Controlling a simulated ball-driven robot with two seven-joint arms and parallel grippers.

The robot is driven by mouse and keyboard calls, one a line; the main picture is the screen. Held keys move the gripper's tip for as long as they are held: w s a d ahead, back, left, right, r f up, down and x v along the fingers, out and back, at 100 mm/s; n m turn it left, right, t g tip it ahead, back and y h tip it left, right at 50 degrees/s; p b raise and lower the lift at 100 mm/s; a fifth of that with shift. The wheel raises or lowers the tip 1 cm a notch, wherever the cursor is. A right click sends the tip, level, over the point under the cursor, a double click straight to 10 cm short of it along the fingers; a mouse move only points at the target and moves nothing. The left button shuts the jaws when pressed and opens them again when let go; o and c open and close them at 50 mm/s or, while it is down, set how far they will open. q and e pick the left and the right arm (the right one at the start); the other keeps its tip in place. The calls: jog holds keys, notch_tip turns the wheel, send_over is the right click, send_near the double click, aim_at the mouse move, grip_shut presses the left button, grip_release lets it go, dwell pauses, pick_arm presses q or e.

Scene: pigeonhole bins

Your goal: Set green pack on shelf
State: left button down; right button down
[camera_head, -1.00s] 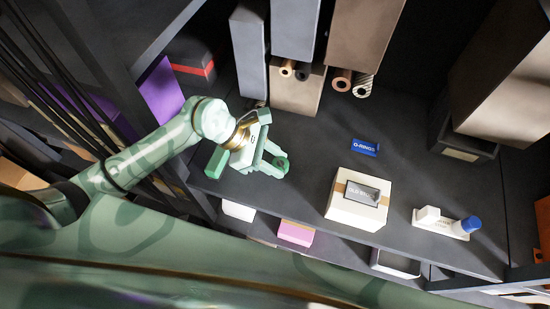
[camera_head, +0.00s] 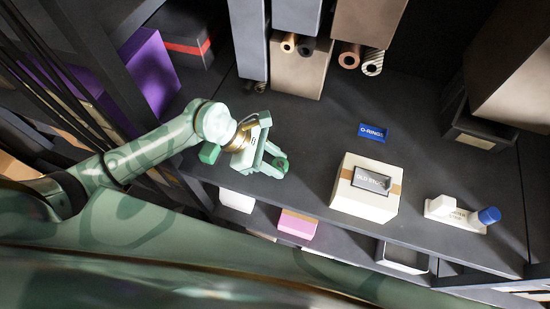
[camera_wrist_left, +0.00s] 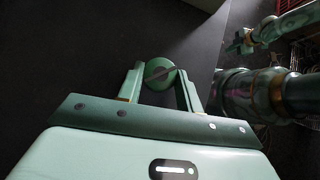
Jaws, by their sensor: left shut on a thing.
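My left gripper (camera_head: 273,166) is over the dark shelf (camera_head: 310,190), left of the white box. It is shut on the green pack (camera_head: 281,165), a small round green thing with a darker middle. The green pack also shows between the fingertips in the left wrist view (camera_wrist_left: 159,73), against the dark shelf surface. I cannot tell whether the pack touches the shelf. Another green arm, which looks like my right one, shows at the right of the left wrist view. Its gripper (camera_wrist_left: 239,43) is small and dark there, and its jaws cannot be made out.
A white box (camera_head: 362,202) with a tan band stands on the shelf. A blue O-RINGS label (camera_head: 373,132) lies behind it. A white holder with a blue-capped item (camera_head: 462,214) is at the right. Rolls in bins (camera_head: 302,72) stand at the back. A pink box (camera_head: 297,225) shows below.

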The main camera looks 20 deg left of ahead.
pick_arm(q)
jog(key=shift+f+b, duration=0.3)
jog(key=shift+f, duration=0.1)
dwell(0.3)
jog(key=c, duration=1.3)
grip_release()
jog(key=shift+o, duration=0.2)
jog(key=o, duration=0.6)
jog(key=shift+c, duration=0.2)
